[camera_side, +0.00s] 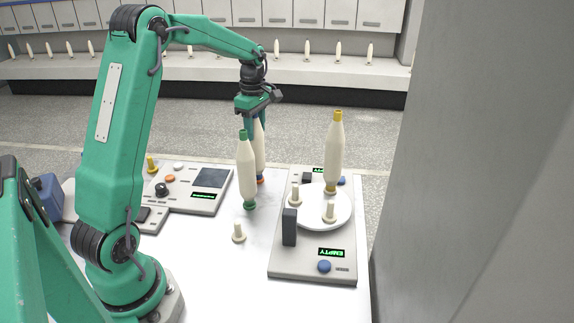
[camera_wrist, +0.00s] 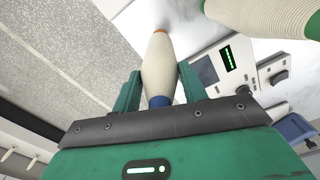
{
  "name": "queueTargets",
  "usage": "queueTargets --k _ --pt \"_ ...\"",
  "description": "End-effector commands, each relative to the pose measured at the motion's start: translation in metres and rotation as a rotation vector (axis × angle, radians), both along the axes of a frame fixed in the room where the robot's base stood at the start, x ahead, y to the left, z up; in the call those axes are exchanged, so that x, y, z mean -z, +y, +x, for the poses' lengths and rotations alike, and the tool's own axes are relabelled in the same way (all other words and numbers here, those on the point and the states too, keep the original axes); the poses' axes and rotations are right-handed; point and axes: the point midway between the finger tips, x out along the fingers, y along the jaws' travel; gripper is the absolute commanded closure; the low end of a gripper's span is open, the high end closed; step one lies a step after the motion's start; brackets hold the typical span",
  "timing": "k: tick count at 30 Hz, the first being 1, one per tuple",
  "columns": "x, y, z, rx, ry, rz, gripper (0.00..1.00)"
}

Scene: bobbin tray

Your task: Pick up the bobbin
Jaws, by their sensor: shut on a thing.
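My gripper (camera_side: 256,122) points down in the side view, shut on a cream bobbin (camera_side: 260,150). The green-tipped bobbin also shows at the top right there (camera_wrist: 265,15). A yellow-tipped bobbin (camera_side: 335,150) stands upright on the white round plate (camera_side: 313,219).
The plate sits on a grey unit (camera_side: 313,268) with a dark upright block (camera_side: 289,227) and empty pegs. A bare peg (camera_side: 239,233) stands on the white table in front. A control panel (camera_side: 196,189) lies at the left. A bobbin rack lines the back.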

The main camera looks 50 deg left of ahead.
Motion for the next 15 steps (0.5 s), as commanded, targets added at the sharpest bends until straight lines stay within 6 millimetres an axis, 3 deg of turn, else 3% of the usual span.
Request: queueTargets --k 8,15 --pt "-0.006 0.0 0.0 0.0 -0.002 0.001 0.95" --pt "-0.032 0.001 0.001 0.0 -0.005 0.002 0.95"
